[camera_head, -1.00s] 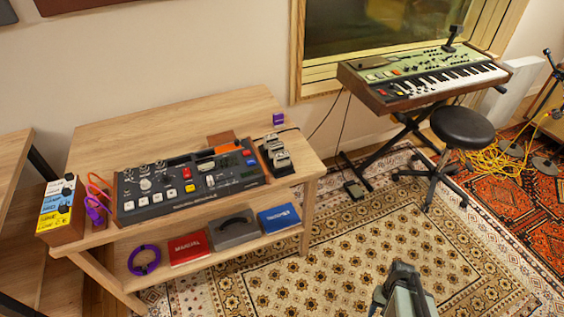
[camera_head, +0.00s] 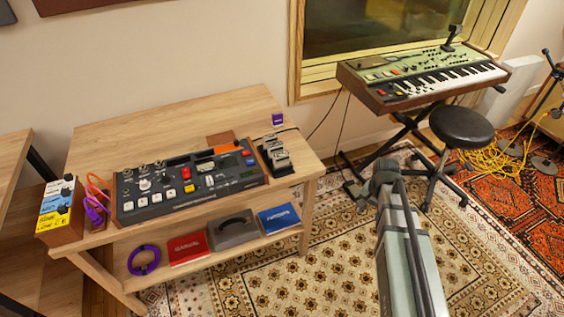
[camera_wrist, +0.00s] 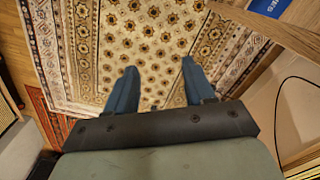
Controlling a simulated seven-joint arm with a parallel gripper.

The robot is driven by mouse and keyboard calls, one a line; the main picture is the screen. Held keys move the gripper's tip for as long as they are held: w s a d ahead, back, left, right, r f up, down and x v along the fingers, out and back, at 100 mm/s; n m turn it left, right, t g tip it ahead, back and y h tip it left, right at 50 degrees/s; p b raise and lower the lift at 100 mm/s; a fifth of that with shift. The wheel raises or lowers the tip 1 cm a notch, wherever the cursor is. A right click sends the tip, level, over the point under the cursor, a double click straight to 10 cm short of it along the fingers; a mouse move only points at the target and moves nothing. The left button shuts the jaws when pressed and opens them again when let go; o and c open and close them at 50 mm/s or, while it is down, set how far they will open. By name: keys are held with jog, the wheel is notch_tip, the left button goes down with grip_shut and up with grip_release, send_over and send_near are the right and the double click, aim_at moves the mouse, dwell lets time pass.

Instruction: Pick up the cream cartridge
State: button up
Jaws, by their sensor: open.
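I cannot clearly make out a cream cartridge; a small pale piece (camera_head: 206,166) shows on the dark control console (camera_head: 190,196), too small to name surely. An orange cartridge-like block (camera_head: 228,148) sits at the console's back edge, and a small purple block (camera_head: 278,119) stands on the table behind its right end. My gripper (camera_wrist: 158,66) is open and empty, with two blue-grey fingers spread over the patterned rug in the wrist view. In the head view my arm reaches up from the bottom, right of the table and well apart from the console.
The wooden table (camera_head: 180,112) has bare room behind the console. A lower shelf holds books. A keyboard (camera_head: 425,78) and black stool (camera_head: 462,127) stand at right.

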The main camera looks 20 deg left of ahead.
jog(key=w+a+r+m, duration=0.1)
jog(key=w+a+r, duration=0.2)
jog(key=a+r, duration=0.35)
jog(key=w+a+r+m, duration=0.2)
jog(key=w+a+r, duration=0.15)
jog(key=a, duration=0.65)
notch_tip(320, 180, up, 14)
jog(key=m, duration=0.3)
send_over(281, 154)
jog(key=f, duration=0.8)
jog(key=shift+w+d+f, duration=0.1)
jog(key=shift+d+f, duration=0.05)
jog(key=shift+d, duration=0.2)
jog(key=shift+a+f, duration=0.15)
jog(key=shift+f, duration=1.15)
jog(key=shift+a+f, duration=0.15)
jog(key=shift+f, duration=1.15)
jog(key=shift+c, duration=0.4)
grip_shut()
